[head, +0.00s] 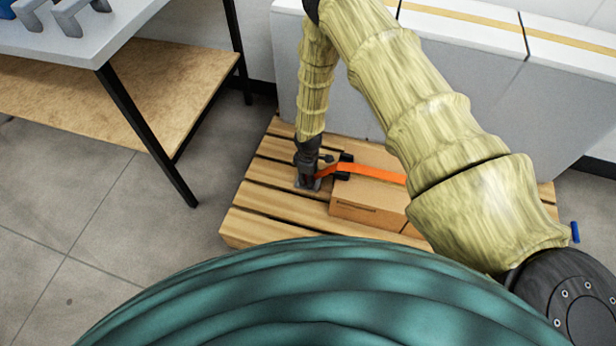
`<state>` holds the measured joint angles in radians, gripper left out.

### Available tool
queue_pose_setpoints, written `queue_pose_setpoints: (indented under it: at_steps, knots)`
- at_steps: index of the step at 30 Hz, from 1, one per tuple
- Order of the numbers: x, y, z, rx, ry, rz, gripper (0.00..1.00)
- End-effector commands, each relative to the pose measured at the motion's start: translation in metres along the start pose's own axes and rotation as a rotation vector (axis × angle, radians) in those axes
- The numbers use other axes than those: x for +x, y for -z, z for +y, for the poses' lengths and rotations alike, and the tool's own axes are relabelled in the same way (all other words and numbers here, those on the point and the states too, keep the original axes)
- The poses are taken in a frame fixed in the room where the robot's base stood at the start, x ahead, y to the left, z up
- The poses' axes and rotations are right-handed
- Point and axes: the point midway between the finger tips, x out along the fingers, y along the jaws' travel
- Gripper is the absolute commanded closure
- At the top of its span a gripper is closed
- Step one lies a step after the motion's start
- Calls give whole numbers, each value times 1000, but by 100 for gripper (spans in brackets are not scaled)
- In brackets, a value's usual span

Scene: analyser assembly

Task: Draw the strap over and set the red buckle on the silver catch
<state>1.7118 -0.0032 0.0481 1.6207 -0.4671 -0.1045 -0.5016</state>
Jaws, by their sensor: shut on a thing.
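My gripper (307,174) points down over the left part of the pallet, just left of the cardboard box (358,212). It is shut at the end of the orange strap (370,173), where the red buckle would be. The buckle itself is hidden by the fingers. The strap runs from my gripper to the right across the top of the box and passes behind my arm. A small grey metal patch (315,185) shows at the fingertips and may be the silver catch. I cannot tell whether the buckle touches it.
The wooden pallet (245,225) lies on the grey floor under the box. A table (100,45) with black legs and a lower wooden shelf stands at left. A pale cabinet (540,95) stands behind the pallet. A small blue object (575,232) is at right.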

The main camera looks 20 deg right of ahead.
Motion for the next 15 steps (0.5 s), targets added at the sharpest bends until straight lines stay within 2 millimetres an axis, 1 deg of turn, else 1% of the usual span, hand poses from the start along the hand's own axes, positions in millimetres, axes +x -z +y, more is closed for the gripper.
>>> queue_pose_setpoints:
  at_steps: [13, 14, 15]
  knots:
    - [2, 0, 0, 0, 0, 0, 95]
    - [2, 0, 0, 0, 0, 0, 68]
    - [2, 0, 0, 0, 0, 0, 61]
